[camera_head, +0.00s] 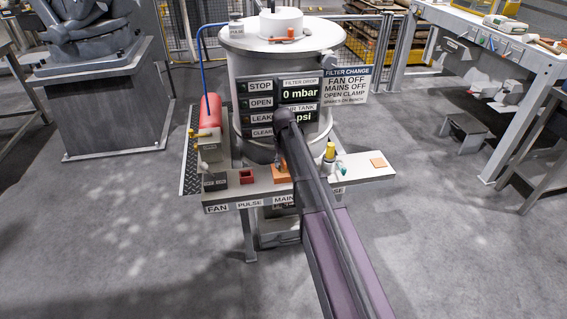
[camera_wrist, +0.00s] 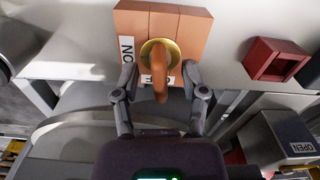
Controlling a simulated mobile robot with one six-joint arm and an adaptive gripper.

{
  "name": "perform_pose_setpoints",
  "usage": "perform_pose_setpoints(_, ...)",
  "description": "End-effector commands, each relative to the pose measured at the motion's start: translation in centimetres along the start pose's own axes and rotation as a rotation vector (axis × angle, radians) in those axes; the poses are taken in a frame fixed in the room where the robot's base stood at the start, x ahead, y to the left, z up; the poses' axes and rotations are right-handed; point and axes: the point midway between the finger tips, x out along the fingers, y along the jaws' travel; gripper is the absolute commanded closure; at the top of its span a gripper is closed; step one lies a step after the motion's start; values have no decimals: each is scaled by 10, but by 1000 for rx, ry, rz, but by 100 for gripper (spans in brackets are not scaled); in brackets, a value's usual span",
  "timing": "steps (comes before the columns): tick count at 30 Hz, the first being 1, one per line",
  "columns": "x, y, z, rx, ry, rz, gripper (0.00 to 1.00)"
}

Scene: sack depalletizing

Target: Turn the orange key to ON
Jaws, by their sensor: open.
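The orange key (camera_wrist: 159,88) stands in a round brass collar (camera_wrist: 148,48) on an orange block (camera_wrist: 160,18) in the wrist view. The key lies in line with the OFF label, partly covering it; the ON label (camera_wrist: 127,48) is to the left of the collar. My gripper (camera_wrist: 159,76) is open, with one finger on each side of the key and a gap on both sides. In the head view the orange block (camera_head: 281,174) shows on the panel shelf beside my arm, which hides the key and most of my gripper.
A red square frame (camera_head: 247,177) sits left of the block on the shelf (camera_head: 222,194); it also shows in the wrist view (camera_wrist: 276,60). Yellow (camera_head: 330,151) and green (camera_head: 342,169) knobs stand to the right. The display panel (camera_head: 300,92), reading 0 mbar, rises behind.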

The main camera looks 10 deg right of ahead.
Motion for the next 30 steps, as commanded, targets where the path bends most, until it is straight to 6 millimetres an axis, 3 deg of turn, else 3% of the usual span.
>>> perform_pose_setpoints(15,0,0,0,117,0,0,44)
perform_pose_setpoints(26,0,0,0,-36,0,0,44)
perform_pose_setpoints(30,-16,0,0,-37,0,0,44)
